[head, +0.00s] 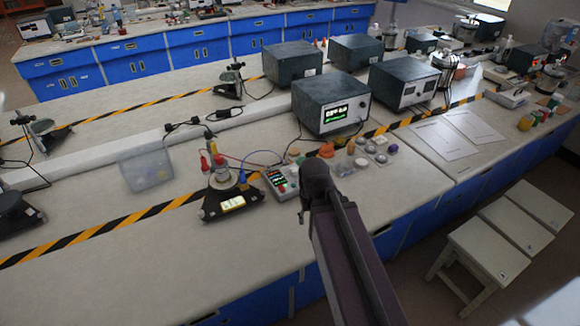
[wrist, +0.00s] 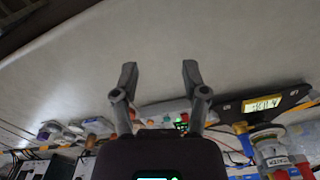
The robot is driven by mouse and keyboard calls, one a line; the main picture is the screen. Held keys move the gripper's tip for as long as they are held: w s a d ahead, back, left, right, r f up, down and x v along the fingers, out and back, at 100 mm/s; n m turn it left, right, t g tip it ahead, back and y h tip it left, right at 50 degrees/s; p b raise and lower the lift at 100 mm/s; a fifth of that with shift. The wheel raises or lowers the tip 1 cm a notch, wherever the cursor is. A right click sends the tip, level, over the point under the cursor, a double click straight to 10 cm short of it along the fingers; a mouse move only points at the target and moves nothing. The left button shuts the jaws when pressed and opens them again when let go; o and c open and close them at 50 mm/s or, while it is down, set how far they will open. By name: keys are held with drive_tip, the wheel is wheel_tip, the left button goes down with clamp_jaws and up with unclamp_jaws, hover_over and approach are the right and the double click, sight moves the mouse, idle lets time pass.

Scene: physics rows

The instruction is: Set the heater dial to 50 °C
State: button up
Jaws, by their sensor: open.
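My gripper (wrist: 160,75) is open and empty in the wrist view, its two fingers apart over pale benchtop. In the head view my arm hides it. A small grey control box (head: 282,182) with lit red and green readouts stands on the bench, just left of my arm's end. In the wrist view the control box (wrist: 168,112) shows partly between and beyond the fingers. A black-based apparatus (head: 228,200) with a yellow display and a metal vessel stands left of the box; it is at the right in the wrist view (wrist: 262,106). I cannot make out a heater dial or its setting.
Small jars and lids (head: 368,152) stand right of the box. Behind them is a grey instrument (head: 330,106) with a green screen. Wires run between box and apparatus. The front benchtop (head: 150,270) is clear.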

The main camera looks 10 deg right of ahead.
drive_tip(key=shift+d, duration=0.15)
drive_tip(key=shift+o, duration=1.2)
drive_tip(key=shift+w, duration=0.15)
wheel_tip(320, 180, up, 7)
drive_tip(key=n+p, duration=0.7)
drive_tip(key=n, duration=0.8)
hover_over(294, 169)
drive_tip(key=shift+f, duration=0.15)
wheel_tip(294, 169, down, 13)
drive_tip(key=b, duration=1.3)
drive_tip(key=shift+f+b, duration=0.2)
drive_tip(key=shift+b, duration=0.2)
clamp_jaws()
